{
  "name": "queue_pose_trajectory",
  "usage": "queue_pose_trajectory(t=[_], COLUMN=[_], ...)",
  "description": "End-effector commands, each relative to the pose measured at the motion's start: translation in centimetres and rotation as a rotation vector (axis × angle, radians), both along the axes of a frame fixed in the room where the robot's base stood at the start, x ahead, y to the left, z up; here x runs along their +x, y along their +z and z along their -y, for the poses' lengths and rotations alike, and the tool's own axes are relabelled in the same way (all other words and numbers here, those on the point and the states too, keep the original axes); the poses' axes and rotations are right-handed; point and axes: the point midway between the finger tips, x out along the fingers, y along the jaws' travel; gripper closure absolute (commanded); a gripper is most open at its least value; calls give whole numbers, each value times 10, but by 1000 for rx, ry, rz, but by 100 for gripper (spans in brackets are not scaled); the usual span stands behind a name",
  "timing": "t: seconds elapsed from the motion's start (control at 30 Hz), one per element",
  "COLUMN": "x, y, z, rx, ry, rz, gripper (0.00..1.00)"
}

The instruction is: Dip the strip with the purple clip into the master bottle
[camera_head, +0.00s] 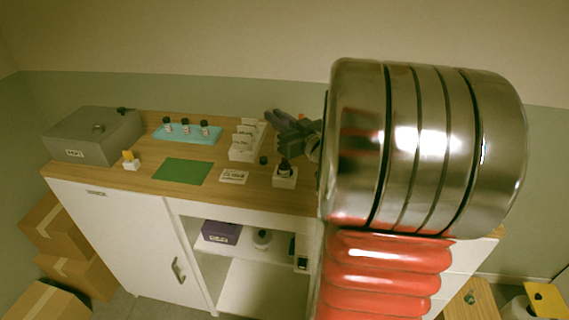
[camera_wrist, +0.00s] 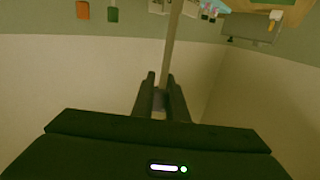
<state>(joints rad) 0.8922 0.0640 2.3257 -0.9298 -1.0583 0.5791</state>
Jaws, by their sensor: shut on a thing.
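My gripper (camera_wrist: 159,97) is shut on the clip end (camera_wrist: 158,101) of a long pale strip (camera_wrist: 171,45) in the wrist view. The clip is mostly hidden between the fingers and looks dark; I cannot make out its purple. The strip runs away from the fingertips to the top edge, where its far end is cut off. In the head view my gripper (camera_head: 275,121) is above the back of the counter, and the strip cannot be made out there. A dark bottle in a white holder (camera_head: 285,178), probably the master bottle, stands on the counter below and in front of my gripper.
A white stepped rack (camera_head: 243,150) stands left of the dark bottle, with a small dark cap (camera_head: 263,160) between them. A label card (camera_head: 234,177), a green mat (camera_head: 182,171), a blue tray (camera_head: 180,139) with three small bottles and a grey box (camera_head: 93,132) lie farther left.

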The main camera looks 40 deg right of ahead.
Motion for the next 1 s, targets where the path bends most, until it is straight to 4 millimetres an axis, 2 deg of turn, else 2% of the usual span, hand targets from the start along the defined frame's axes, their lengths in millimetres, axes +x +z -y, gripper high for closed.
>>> queue_pose_trajectory(t=[1.0], x=[0], y=[-12], z=[-1], rx=[0], ry=[2], rz=[0], gripper=[100])
